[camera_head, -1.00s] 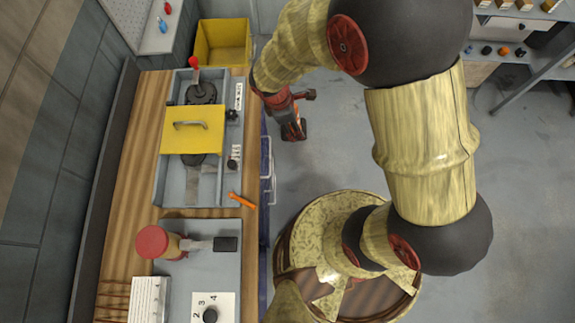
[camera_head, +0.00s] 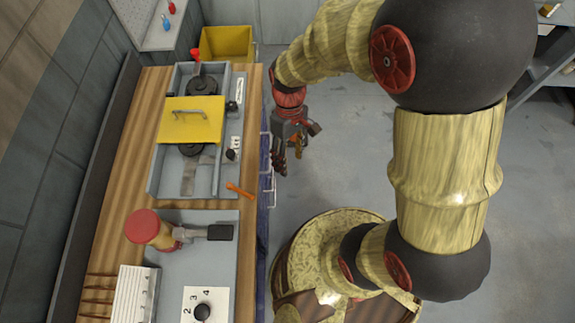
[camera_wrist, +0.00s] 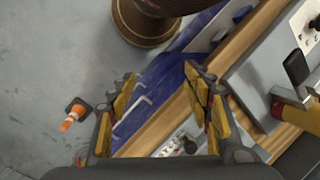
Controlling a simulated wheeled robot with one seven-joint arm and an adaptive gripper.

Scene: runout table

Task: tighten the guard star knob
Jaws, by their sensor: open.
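The yellow guard (camera_head: 190,128) with a metal handle covers part of the grey machine on the bench. A small black knob (camera_head: 231,105) sits at the guard's right edge; its star shape is too small to make out. A second black knob (camera_head: 231,155) stands lower, beside a white label. In the wrist view one black knob (camera_wrist: 188,146) shows beside a white plate, low between the fingers; I cannot tell which of the two it is. My gripper (camera_head: 287,158) is open and empty, right of the bench edge and apart from both knobs. Its fingers also show in the wrist view (camera_wrist: 160,78).
An orange tool (camera_head: 240,191) lies near the bench's front edge. A red-topped lever (camera_head: 196,60) rises at the machine's far end. A red-capped device (camera_head: 143,227) stands nearer. A yellow bin (camera_head: 226,44) is beyond the bench.

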